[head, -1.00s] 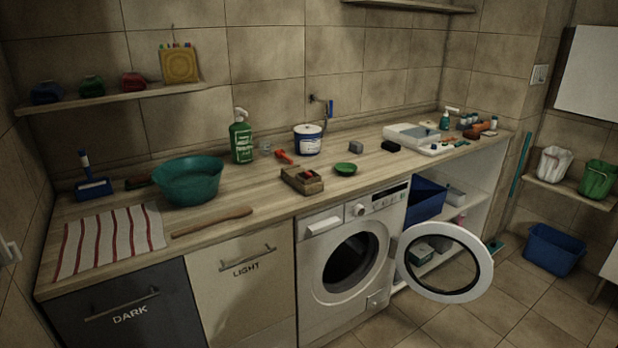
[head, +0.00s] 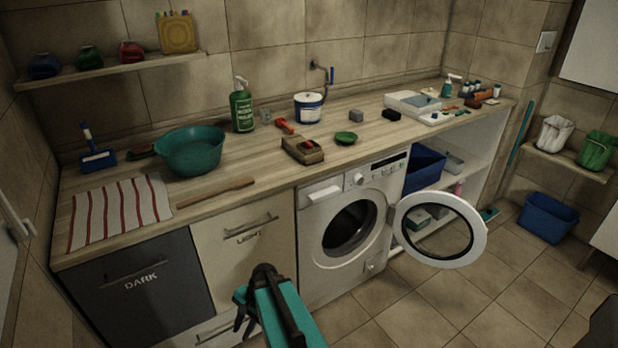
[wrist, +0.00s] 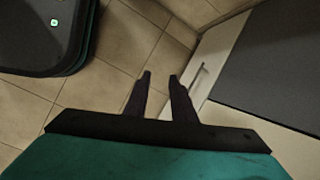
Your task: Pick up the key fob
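I cannot make out a key fob for certain in either view. Small dark items on the wooden counter (head: 240,168) include a black block (head: 391,115) and a grey block (head: 356,116), too small to identify. A wooden box (head: 303,151) with dark and red contents sits near the counter's front edge. My gripper (head: 243,318) is low in front of the light cabinet, below counter height. In the wrist view my gripper (wrist: 160,75) has its two dark fingers apart with nothing between them, over the tiled floor.
The open washer door (head: 478,232) juts into the floor space on the right. A teal basin (head: 193,152), green bottle (head: 242,108), white-and-blue tub (head: 308,107), green dish (head: 346,138) and white tray (head: 412,103) stand on the counter. The striped cloth (head: 120,212) lies at left.

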